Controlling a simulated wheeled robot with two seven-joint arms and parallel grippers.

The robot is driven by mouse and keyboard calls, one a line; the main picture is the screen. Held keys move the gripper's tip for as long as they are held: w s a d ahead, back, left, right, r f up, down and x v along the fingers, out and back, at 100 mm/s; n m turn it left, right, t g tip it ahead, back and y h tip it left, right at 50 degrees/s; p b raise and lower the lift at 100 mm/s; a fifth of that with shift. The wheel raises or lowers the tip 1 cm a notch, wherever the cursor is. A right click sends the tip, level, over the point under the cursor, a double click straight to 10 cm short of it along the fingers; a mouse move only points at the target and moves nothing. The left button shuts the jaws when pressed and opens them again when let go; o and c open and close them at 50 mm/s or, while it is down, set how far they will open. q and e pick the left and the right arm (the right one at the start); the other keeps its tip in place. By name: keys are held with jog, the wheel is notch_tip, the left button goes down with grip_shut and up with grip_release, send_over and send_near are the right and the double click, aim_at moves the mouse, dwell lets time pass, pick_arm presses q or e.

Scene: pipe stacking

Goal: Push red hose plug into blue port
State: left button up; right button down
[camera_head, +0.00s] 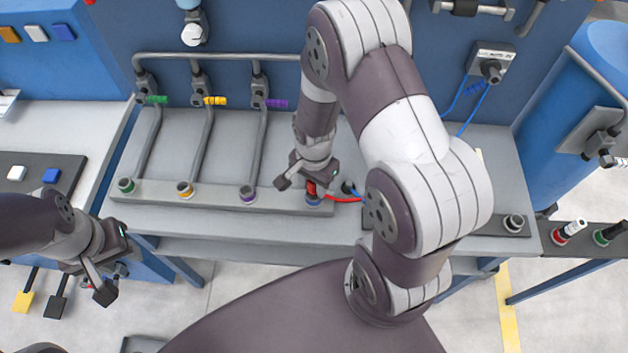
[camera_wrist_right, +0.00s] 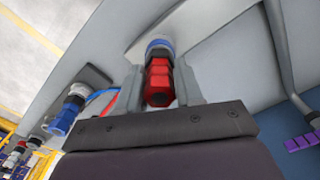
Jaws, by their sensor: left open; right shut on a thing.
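The red hose plug (camera_head: 311,188) is between the fingers of my right gripper (camera_head: 310,181), which is shut on it. The plug points down at the blue port (camera_head: 313,200), at the right end of the grey port rail. In the right wrist view the red plug (camera_wrist_right: 158,80) lines up with the blue port ring (camera_wrist_right: 159,46) and meets it; how deep it sits is hidden. A red hose (camera_head: 346,199) runs off to the right of the plug. My left gripper (camera_head: 113,263) is open and empty, at the left, away from the rail.
Green (camera_head: 126,186), purple (camera_head: 248,192) and yellow-orange (camera_head: 185,188) ports stand along the rail with grey pipes rising behind. A blue plug (camera_wrist_right: 66,117) with a blue hose is beside the right gripper. A grey fitting (camera_head: 514,223) stands at the bench's right.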

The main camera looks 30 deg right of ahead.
jog(key=shift+f, duration=0.2)
jog(key=c, duration=0.6)
grip_release()
jog(key=shift+r, duration=0.1)
jog(key=shift+c, duration=0.2)
